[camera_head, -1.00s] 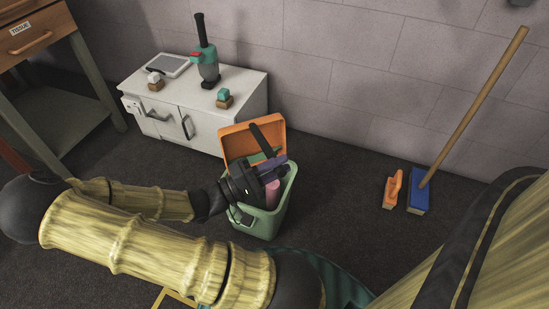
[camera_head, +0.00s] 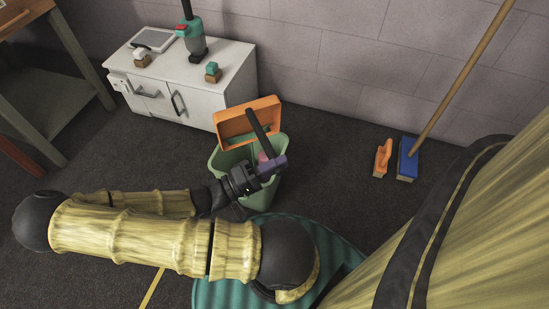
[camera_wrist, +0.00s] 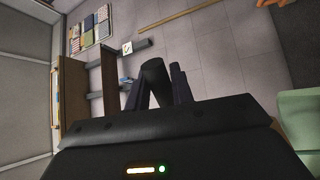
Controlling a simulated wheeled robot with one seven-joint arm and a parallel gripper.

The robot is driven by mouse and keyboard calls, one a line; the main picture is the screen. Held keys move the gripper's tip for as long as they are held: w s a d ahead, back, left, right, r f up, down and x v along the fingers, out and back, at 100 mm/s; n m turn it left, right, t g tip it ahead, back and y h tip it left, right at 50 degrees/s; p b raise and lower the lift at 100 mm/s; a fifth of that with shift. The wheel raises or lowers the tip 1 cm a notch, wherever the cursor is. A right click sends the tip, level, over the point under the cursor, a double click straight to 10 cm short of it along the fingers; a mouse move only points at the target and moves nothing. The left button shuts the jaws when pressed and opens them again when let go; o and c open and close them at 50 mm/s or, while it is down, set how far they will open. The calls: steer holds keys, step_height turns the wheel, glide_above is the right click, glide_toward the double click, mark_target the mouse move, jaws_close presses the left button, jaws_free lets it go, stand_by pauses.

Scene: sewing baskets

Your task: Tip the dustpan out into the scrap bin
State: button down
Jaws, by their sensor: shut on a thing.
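The scrap bin (camera_head: 232,185) is a green open tub on the floor; its side also shows in the wrist view (camera_wrist: 302,115). My gripper (camera_head: 270,167) is over its right side, shut on a black handle (camera_head: 258,130), which I take for the dustpan's. The handle slants up and left from the jaws. An orange, rimmed tray-like piece (camera_head: 235,124) stands tilted behind it at the bin's back rim. I cannot tell whether it is the pan or the bin's lid. Something pink (camera_head: 263,157) shows behind the jaws, partly hidden.
A white cabinet (camera_head: 215,95) stands behind the bin, with a teal-and-black device (camera_head: 194,40) and small blocks on top. A blue broom (camera_head: 408,160) leans on the wall beside an orange hand brush (camera_head: 382,158). Floor between bin and brush is clear.

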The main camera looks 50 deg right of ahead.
steer(key=c, duration=2.2)
jaws_free()
